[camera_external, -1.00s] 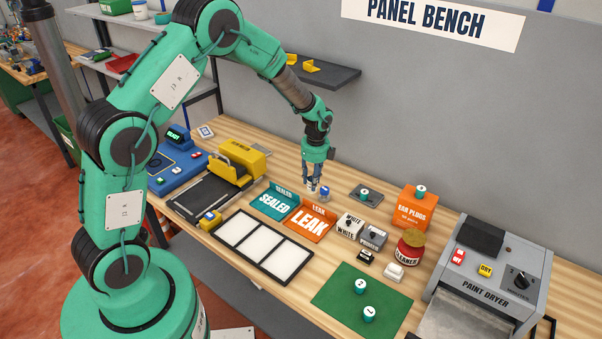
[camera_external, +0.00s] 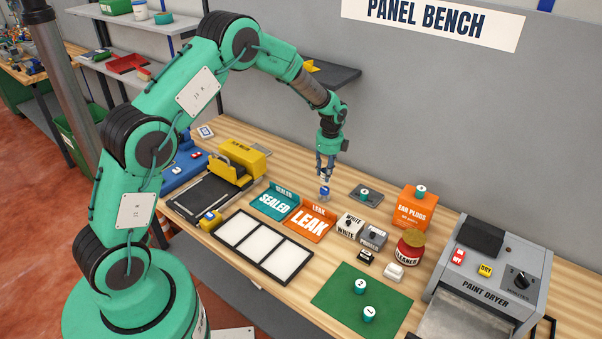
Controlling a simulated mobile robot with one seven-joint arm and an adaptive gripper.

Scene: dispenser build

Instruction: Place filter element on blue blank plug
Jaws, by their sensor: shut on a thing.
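My gripper (camera_external: 325,176) is shut on a small pale thing, taken to be the filter element, which is mostly hidden between the fingertips. It is directly above the blue blank plug (camera_external: 324,192), a small blue and white piece standing on the wooden bench behind the orange LEAK sign. The held thing and the plug overlap in this view. I cannot tell whether they touch or a small gap remains.
A dark plate (camera_external: 378,198) with a small teal-and-white cylinder lies to the right. The orange ear plugs box (camera_external: 414,209) is farther right. A grey shelf (camera_external: 339,75) hangs behind the arm.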

